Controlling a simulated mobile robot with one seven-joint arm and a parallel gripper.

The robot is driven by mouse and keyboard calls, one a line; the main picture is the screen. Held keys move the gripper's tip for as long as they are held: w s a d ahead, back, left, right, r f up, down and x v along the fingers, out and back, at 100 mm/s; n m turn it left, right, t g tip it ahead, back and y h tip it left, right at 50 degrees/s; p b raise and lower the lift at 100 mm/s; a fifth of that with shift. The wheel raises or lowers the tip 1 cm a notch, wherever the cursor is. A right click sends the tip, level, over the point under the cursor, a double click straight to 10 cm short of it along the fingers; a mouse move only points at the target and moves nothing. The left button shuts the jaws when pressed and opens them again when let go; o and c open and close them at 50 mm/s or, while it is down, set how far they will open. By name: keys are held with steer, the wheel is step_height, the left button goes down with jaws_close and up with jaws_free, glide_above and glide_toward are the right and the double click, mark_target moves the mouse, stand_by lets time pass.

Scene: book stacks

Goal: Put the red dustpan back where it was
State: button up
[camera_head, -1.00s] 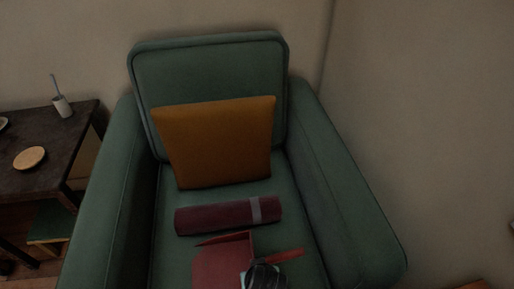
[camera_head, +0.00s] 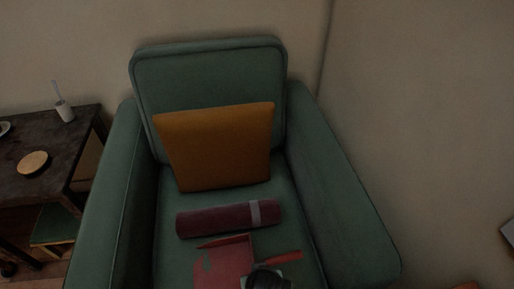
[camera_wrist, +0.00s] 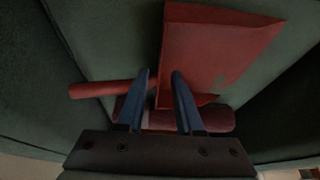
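The red dustpan (camera_head: 222,264) lies on the seat of the green armchair (camera_head: 340,200), in front of a dark red roll. In the wrist view the pan (camera_wrist: 215,45) is at the upper right and its handle (camera_wrist: 95,89) sticks out to the left. My gripper (camera_wrist: 160,76) is over the dustpan where handle and pan meet. Its two blue fingers stand apart, with a gap between them, and do not look closed on the dustpan. In the head view my gripper (camera_head: 266,279) covers part of the dustpan at the bottom edge.
The dark red roll (camera_head: 220,218) with a grey band lies behind the dustpan. An orange cushion (camera_head: 218,146) leans on the backrest. A dark table (camera_head: 60,150) with a cup (camera_head: 65,111) and a round wooden disc (camera_head: 33,162) stands at the left. The armrests rise on both sides.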

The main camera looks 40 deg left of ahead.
steer(key=p+v, duration=0.2)
steer(key=v, duration=0.5)
